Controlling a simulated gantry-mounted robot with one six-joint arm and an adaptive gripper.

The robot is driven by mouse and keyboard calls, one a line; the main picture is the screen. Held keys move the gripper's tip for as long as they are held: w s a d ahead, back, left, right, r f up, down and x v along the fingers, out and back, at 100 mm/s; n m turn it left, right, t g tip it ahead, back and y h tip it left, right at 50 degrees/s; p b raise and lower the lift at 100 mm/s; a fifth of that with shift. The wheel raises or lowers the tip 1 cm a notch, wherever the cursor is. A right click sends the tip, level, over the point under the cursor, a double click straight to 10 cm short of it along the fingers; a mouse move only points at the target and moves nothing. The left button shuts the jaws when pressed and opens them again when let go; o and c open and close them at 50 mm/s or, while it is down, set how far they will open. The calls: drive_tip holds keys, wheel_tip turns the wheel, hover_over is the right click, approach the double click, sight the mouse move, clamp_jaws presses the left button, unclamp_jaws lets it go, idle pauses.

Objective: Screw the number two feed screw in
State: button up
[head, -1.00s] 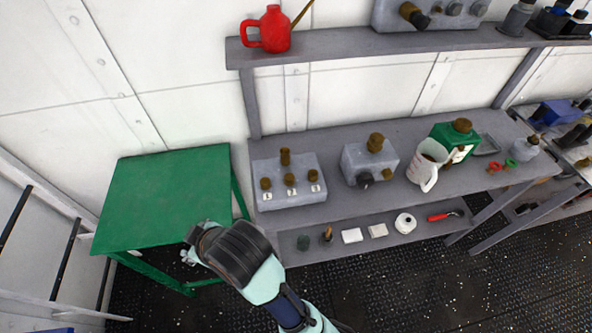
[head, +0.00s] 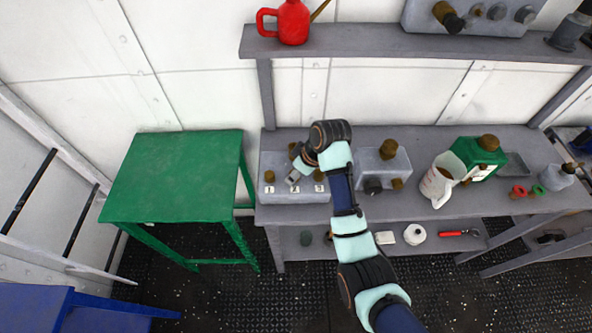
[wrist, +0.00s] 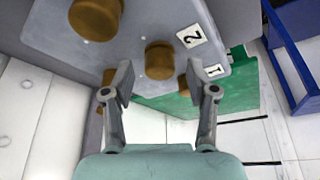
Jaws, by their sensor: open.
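A grey block (head: 265,197) on the bench carries brass-coloured knobbed screws above labels 1, 2 and 3. In the wrist view, the number two screw (wrist: 159,60) stands beside its label 2 (wrist: 193,36). My gripper (wrist: 167,83) is open and empty, its fingers spread either side of that screw's line; I cannot tell how far above it they are. Number one (wrist: 184,86) is partly behind the right finger. A larger-looking knob (wrist: 97,17) stands upper left. In the head view, my gripper (head: 298,173) is over the block and hides the number two screw.
A second grey block (head: 385,168) with knobs stands just right of my arm. A shelf (head: 370,46) with a red oil can (head: 292,22) runs above. A green table (head: 175,175) is clear at left.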

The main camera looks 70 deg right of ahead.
drive_tip(key=shift+w+f, duration=0.1)
drive_tip(key=shift+f, duration=0.25)
drive_tip(key=shift+c, duration=0.4)
clamp_jaws()
